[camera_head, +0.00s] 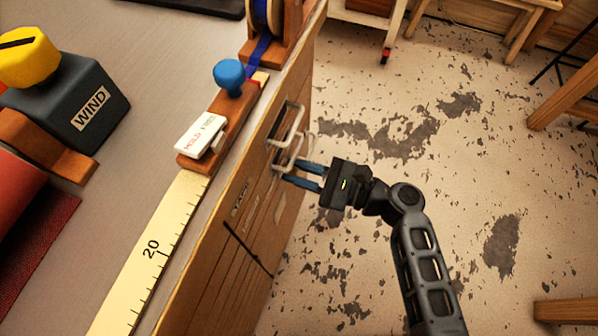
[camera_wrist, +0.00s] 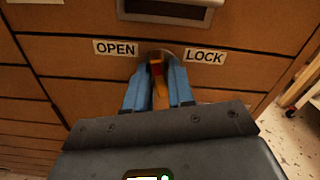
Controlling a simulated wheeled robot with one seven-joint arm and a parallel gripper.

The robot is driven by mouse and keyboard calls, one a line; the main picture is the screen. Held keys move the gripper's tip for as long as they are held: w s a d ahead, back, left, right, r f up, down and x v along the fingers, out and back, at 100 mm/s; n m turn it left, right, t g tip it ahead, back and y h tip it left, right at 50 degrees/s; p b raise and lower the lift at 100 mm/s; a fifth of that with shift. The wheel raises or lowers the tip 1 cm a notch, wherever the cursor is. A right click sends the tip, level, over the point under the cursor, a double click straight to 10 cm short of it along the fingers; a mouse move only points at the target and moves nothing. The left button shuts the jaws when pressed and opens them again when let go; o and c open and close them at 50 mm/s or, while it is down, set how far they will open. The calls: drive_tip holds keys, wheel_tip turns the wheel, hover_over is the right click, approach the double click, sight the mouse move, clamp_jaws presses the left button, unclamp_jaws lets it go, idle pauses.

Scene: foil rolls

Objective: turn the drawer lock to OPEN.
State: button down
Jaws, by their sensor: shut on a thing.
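The drawer lock's orange knob (camera_wrist: 160,92) shows in the wrist view between my blue fingers, with a red part at its upper end. My gripper (camera_wrist: 158,70) is shut on the knob. The OPEN label (camera_wrist: 116,48) is left of the knob and the LOCK label (camera_wrist: 205,56) is right of it. The red end points roughly upward, between the two labels; its exact angle is partly hidden by the fingers. In the head view my gripper (camera_head: 297,171) is at the drawer front below the handles, and the knob cannot be made out.
A metal drawer handle (camera_wrist: 168,10) is just above the lock. In the head view, the bench top holds a yellow-knobbed WIND box (camera_head: 75,95), a HOLD/FREE block (camera_head: 200,137) with a blue knob (camera_head: 229,75), and a ruler (camera_head: 150,250).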

drive_tip(key=n+b, duration=0.2)
drive_tip(key=n, duration=0.3)
drive_tip(key=shift+f+n+b, duration=0.1)
drive_tip(key=shift+n+b, duration=0.2)
drive_tip(key=shift+b, duration=0.1)
idle(0.4)
drive_tip(key=c, duration=1.1)
unclamp_jaws()
drive_tip(key=shift+c, duration=0.2)
drive_tip(key=shift+d, duration=0.1)
drive_tip(key=v, duration=0.7)
drive_tip(key=shift+s+d, duration=0.15)
drive_tip(key=shift+d, duration=0.15)
